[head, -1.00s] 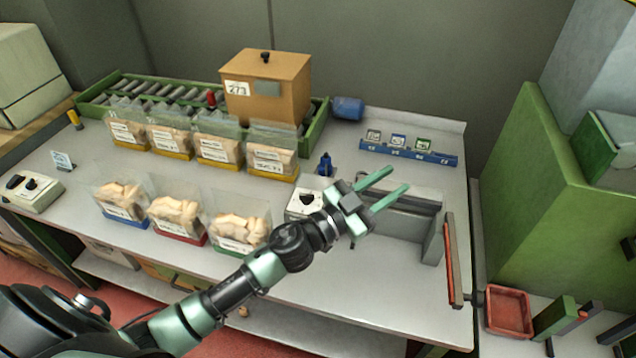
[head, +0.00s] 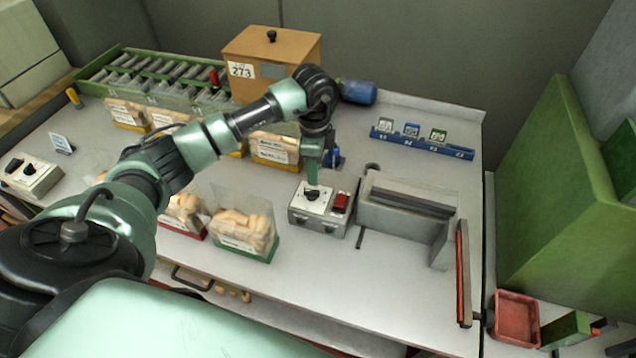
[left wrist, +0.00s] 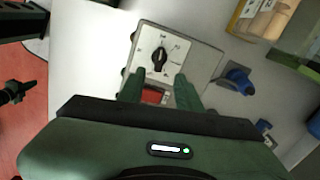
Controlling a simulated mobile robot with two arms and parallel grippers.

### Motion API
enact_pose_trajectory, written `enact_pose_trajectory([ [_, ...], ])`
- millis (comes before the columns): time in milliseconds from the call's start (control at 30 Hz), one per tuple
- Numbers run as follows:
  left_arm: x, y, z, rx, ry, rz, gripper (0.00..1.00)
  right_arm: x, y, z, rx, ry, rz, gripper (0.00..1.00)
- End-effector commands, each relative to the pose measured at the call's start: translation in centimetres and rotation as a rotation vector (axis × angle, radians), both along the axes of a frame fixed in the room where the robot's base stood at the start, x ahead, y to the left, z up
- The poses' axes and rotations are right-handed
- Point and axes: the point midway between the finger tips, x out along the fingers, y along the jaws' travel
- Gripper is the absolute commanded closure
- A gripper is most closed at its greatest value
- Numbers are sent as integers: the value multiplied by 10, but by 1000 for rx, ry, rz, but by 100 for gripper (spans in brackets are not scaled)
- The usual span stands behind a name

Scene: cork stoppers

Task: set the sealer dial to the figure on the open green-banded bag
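The sealer's dial (head: 312,195) is a black knob on a white plate on a grey control box (head: 318,227). It also shows in the left wrist view (left wrist: 160,58), with small figures around it, too small to read surely. My left gripper (head: 312,180) points down, its fingertips close to the dial. In the left wrist view my left gripper (left wrist: 158,86) is open, its green fingers apart and the knob just beyond the tips. The green-banded bag (head: 243,232) stands upright with corks, its clear top open; its label figure is unreadable. My right gripper is out of view.
A red button (head: 341,202) sits beside the dial. The grey sealer body (head: 405,212) stands to the right. A red-banded bag (head: 185,215) is left of the green one. A blue-handled tool (left wrist: 238,80) stands near the box.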

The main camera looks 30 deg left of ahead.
Motion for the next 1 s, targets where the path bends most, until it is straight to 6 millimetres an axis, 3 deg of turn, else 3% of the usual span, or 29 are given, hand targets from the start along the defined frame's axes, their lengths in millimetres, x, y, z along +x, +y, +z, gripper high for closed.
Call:
enact_pose_trajectory([
  [400, -1, -3, -61, -6, 2, -5, 65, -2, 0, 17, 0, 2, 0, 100],
  [767, -1, -2, -71, -7, 0, -6, 65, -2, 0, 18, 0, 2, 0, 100],
  [800, -1, -2, -71, -7, 0, -6, 68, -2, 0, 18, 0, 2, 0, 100],
  [900, -1, -2, -71, -7, 0, -6, 96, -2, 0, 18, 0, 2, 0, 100],
  [1000, -1, -2, -71, -6, -1, -6, 100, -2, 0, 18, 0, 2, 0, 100],
])
